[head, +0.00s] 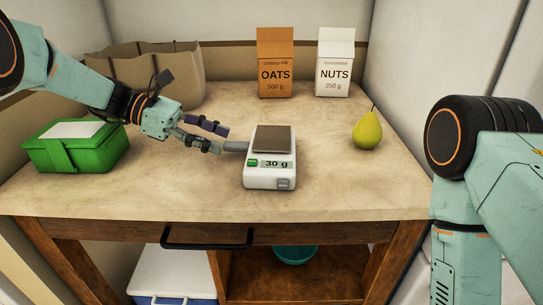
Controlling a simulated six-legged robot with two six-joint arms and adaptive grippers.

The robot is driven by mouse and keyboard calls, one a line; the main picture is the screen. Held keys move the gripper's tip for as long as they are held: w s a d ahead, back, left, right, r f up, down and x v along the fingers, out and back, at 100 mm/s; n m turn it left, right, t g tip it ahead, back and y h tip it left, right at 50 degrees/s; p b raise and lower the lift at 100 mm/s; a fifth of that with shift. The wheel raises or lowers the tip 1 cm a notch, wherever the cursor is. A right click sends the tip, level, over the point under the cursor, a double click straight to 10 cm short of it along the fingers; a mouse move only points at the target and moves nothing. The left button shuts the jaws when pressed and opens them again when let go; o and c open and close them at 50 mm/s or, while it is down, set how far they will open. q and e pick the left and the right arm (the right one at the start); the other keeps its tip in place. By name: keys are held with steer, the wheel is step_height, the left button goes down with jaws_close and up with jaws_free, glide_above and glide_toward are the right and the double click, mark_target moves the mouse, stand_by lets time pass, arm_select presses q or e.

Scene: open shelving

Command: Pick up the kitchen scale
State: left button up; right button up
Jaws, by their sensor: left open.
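On the worktop (170,185) are a green box (75,155) at left, a paper bag (190,75) behind my left arm, OATS (275,70) and NUTS (335,70) cartons at the back, and a pear (367,131) at right. The front is clear. Below are a drawer handle (207,246) and teal bowl (295,254).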

mark_target(231, 143)
arm_select(q)
steer(key=b+x, duration=0.1)
steer(key=x, duration=0.3)
steer(key=shift+s+d+f+b, duration=0.1)
steer(key=shift+s+d+b, duration=0.1)
steer(key=shift+b, duration=0.2)
steer(key=shift+w+d, duration=0.1)
steer(key=shift+d, duration=0.05)
steer(key=shift+c, duration=0.3)
steer(key=shift+a, duration=0.25)
steer(key=shift+c, duration=0.6)
steer(key=shift+d, duration=0.15)
steer(key=c, duration=0.5)
jaws_close()
